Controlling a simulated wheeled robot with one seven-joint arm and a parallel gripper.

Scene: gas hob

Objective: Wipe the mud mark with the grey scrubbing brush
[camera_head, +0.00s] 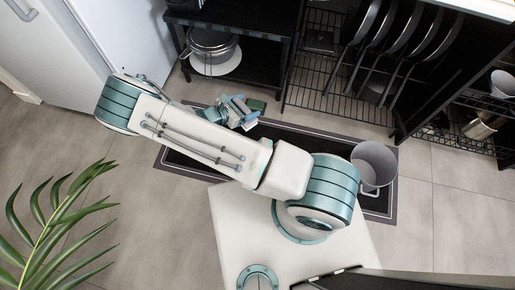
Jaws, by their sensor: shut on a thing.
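My gripper (236,113) is at the far end of my arm, left of the picture's middle, above the dark mat. It is small here and partly hidden by my own arm. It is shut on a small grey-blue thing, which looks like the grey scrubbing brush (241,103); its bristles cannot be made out. I cannot make out the mud mark in this view. The gas hob is not recognisable here either.
A black-bordered mat (300,139) lies on the grey tiled floor. A grey pot (374,163) stands at its right end. A black shelf holds a metal pot (211,44). A dark rack holds several pans (398,35). A palm plant (55,228) fills the lower left.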

